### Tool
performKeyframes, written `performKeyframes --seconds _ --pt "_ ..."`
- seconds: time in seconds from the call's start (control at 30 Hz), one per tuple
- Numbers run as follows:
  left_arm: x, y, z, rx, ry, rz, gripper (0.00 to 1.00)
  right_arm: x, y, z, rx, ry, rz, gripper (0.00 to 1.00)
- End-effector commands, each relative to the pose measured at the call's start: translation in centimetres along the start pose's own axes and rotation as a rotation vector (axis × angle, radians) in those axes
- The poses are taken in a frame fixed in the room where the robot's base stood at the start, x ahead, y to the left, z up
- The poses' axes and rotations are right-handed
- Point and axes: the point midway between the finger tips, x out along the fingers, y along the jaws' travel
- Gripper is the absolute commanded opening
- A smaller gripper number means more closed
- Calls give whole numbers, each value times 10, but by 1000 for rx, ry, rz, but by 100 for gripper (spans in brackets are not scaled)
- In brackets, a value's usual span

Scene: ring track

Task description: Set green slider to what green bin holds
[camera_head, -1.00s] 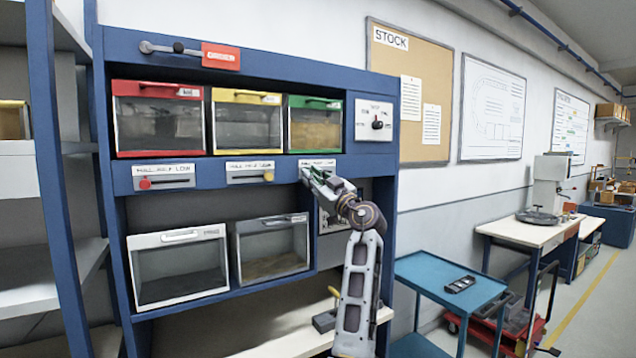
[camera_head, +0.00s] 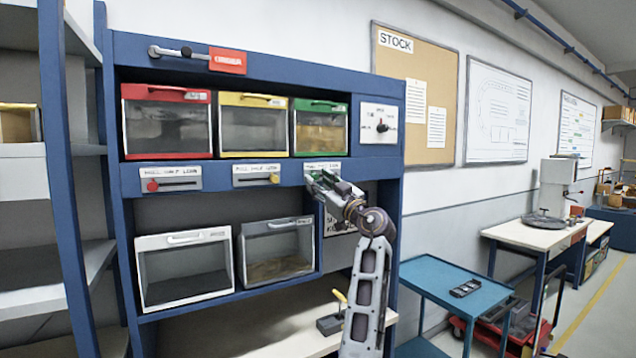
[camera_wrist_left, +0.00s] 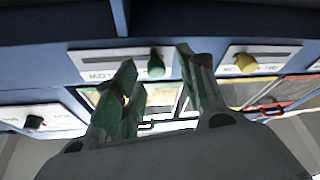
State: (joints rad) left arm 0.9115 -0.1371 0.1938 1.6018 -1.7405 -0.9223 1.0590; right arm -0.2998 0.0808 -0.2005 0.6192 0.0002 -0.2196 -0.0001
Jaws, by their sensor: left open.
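The green bin (camera_head: 320,128) sits at the right of the upper row, with tan contents behind its clear front; their exact level is hard to read. The green slider plate (camera_head: 322,167) is below it, mostly hidden by my left gripper (camera_head: 318,182). In the left wrist view, which is upside down, the green slider knob (camera_wrist_left: 156,66) is at the right end of its plate, away from the LOW lettering. My left gripper (camera_wrist_left: 160,82) is open, with its fingers on either side of the knob in that view; contact cannot be told.
The red bin (camera_head: 167,121) and yellow bin (camera_head: 253,125) stand left of the green one. A rotary knob (camera_head: 382,126) is at right. Two lower bins and a blue cart (camera_head: 440,275) are below.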

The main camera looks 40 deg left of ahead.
Motion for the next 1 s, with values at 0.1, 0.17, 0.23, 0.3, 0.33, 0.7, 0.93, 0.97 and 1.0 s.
performKeyframes --seconds 0.1,0.17,0.23,0.3,0.33,0.7,0.93,0.97,1.0 --pt "-14 0 1 1 -1 1 41 0 0 0 0 0 0 41" --pt "-22 0 1 1 -1 1 41 0 0 0 0 0 0 41" --pt "-33 0 1 3 0 1 41 0 0 0 1 0 0 41" --pt "-43 -1 1 1 -1 1 41 0 -1 0 1 0 -1 41" --pt "-48 -1 1 1 -2 1 41 0 -1 0 1 0 -1 41" --pt "-96 -1 2 1 -2 -1 41 0 -1 0 1 0 -1 41" --pt "-106 -2 1 0 -1 -2 41 0 -1 0 1 0 -1 41" --pt "-106 -2 1 0 -1 -2 41 0 -1 0 1 0 -1 41" --pt "-106 -2 1 0 -1 -2 41 0 -1 0 1 0 -1 41"
